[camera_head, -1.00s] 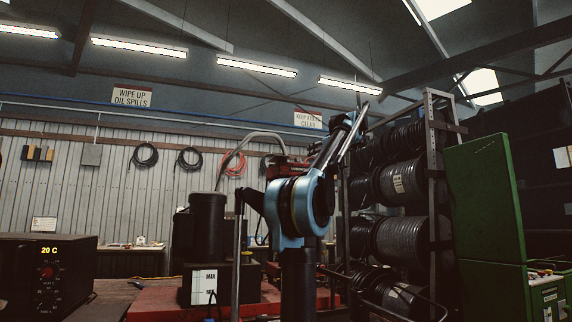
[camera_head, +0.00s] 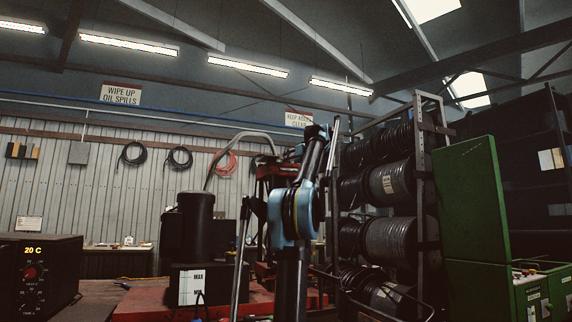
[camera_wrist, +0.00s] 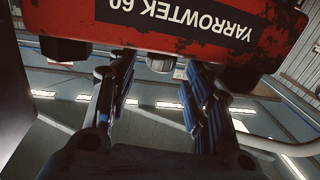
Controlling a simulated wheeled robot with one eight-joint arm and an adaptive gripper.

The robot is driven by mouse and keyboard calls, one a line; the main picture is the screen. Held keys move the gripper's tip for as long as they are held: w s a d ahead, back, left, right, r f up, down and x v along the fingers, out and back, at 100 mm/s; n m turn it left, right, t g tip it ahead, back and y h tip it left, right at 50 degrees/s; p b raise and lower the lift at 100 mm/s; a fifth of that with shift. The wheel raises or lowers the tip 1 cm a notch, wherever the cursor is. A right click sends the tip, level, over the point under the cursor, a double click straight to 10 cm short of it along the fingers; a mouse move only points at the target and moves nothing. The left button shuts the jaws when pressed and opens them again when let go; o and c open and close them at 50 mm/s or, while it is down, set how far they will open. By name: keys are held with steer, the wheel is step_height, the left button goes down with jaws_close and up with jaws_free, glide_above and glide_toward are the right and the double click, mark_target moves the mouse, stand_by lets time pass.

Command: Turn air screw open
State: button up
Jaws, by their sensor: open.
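In the wrist view, the red machine body (camera_wrist: 200,22) fills the top, with a black label reading "YARROWTEK 60" upside down. A small pale round part (camera_wrist: 160,64) shows under its edge, between my fingertips; it may be the air screw, but I cannot tell for sure. My gripper (camera_wrist: 158,72) is open, its two dark fingers on either side of that part. I cannot tell whether they touch it. In the head view, the red machine (camera_head: 272,176) stands behind my raised arm, which hides part of it. The screw cannot be made out there.
A black cylinder (camera_head: 196,218) stands on a box with MAX and MIN marks, left of my arm. A hose-reel rack (camera_head: 422,170) and a green cabinet (camera_head: 470,200) stand to the right. A grey curved pipe (camera_head: 226,146) arches beside the machine. Dark blocks flank the pale part.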

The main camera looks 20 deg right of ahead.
steer(key=shift+w+a, duration=0.25)
steer(key=shift+w, duration=0.95)
steer(key=shift+w+a, duration=0.2)
steer(key=shift+w, duration=0.95)
steer(key=c, duration=1.1)
